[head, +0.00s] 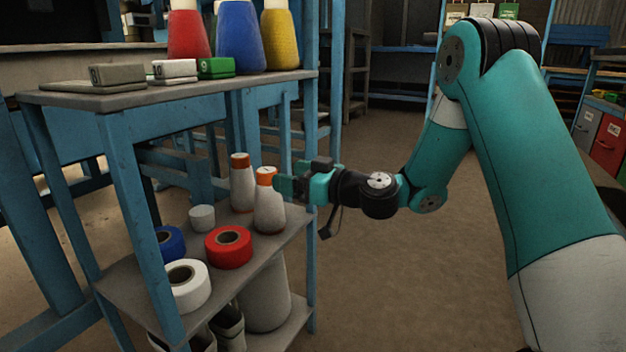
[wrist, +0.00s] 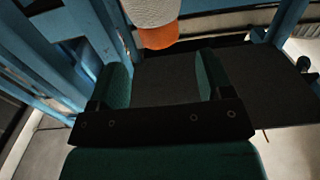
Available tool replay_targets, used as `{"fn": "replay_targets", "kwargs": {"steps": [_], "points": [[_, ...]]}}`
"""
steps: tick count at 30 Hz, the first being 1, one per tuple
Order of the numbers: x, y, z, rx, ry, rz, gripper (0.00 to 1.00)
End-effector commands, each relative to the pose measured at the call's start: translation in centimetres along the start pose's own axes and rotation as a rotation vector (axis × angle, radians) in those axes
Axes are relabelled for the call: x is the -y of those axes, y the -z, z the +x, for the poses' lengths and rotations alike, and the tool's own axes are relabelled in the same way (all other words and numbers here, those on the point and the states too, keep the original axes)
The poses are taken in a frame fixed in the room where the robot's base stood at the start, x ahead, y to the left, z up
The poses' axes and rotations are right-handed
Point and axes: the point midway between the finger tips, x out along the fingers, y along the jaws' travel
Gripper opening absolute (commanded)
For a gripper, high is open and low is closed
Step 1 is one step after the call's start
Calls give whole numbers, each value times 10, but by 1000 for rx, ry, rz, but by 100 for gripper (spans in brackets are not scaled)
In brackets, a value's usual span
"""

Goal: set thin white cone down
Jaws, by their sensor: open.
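Two white cones with orange tops stand upright, side by side, on the middle shelf of the blue rack. The left one (head: 242,190) looks slimmer, and the right one (head: 269,212) widens toward its base. My gripper (head: 284,186) is just right of the right cone, level with its upper part. In the wrist view the fingers of my gripper (wrist: 160,74) are spread with nothing between them. One white cone with an orange top (wrist: 152,12) shows beyond the fingertips, partly cut off by the frame. I cannot tell for sure which cone it is.
The middle shelf (head: 130,285) also holds a red roll (head: 229,258), a white roll (head: 198,302), a blue roll (head: 171,241) and a small white cylinder (head: 202,225). The top shelf (head: 130,97) bears large coloured cones and small boxes. A blue post stands near my gripper. Open floor lies right.

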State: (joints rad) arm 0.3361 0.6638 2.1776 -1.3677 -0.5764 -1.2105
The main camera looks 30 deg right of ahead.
Motion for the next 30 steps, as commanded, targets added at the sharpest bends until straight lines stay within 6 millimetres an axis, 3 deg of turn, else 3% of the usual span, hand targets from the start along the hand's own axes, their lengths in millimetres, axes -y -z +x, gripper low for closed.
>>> {"fn": "replay_targets", "kwargs": {"steps": [3,7,14,16,19,23,24,27,30], "points": [[-1,0,-25,0,-6,4,73],[-1,-3,-43,-1,-3,-1,73],[2,0,-53,1,5,-1,73],[15,3,-49,19,46,2,73],[65,7,-41,113,195,23,73],[164,1,-54,404,443,73,73],[191,-3,-66,524,491,91,73],[237,-14,-108,822,521,129,73],[260,-20,-152,1066,448,162,73]]}}
